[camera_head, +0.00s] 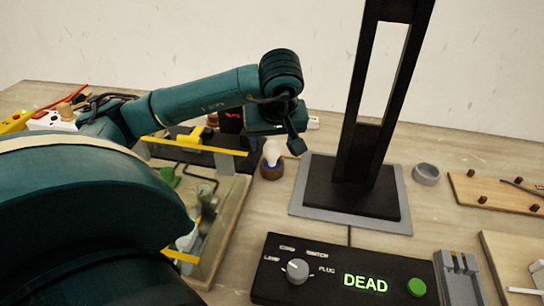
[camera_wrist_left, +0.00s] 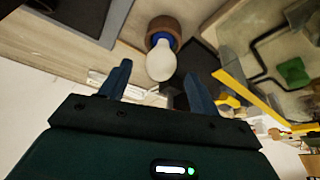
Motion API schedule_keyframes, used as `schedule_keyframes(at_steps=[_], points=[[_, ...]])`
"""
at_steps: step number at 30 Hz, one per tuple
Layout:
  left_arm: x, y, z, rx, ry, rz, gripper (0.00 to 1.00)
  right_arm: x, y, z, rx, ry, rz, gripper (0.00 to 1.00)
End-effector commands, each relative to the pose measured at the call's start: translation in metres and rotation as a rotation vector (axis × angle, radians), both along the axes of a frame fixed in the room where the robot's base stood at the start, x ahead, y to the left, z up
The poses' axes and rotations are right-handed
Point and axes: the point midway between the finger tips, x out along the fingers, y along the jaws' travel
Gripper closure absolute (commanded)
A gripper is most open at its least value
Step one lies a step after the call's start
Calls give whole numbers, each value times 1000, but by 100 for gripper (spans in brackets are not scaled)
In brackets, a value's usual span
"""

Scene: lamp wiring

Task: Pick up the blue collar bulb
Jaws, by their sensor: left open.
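The blue collar bulb (camera_head: 271,153) has a white globe and stands in a round brown holder (camera_head: 272,169) on the table, right of the framed board. In the left wrist view the white bulb (camera_wrist_left: 161,62) shows with its blue collar (camera_wrist_left: 160,38) against the brown holder (camera_wrist_left: 163,26). My left gripper (camera_head: 297,147) is just above and right of the bulb in the head view. In the left wrist view my left gripper (camera_wrist_left: 158,80) is open, its two fingers apart, with the bulb beyond and between the fingertips. Nothing is held. My right gripper is not in view.
A black upright stand on a grey base (camera_head: 410,222) rises close to the right of the bulb. A black test box reading DEAD (camera_head: 330,268) lies in front. The framed wiring board (camera_head: 225,235) with yellow bars is on the left. A grey ring (camera_head: 426,175) sits at the right.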

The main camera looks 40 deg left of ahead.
Motion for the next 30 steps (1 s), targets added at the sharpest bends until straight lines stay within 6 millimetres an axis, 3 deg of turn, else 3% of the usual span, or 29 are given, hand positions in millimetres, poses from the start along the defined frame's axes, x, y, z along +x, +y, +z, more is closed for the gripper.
schedule_keyframes(at_steps=[7,16,30], points=[[5,8,-34,0,5,2,38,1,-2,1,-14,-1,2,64],[7,10,-38,0,0,-1,38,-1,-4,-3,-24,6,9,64],[7,9,-38,-1,1,0,76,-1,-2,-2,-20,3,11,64]])
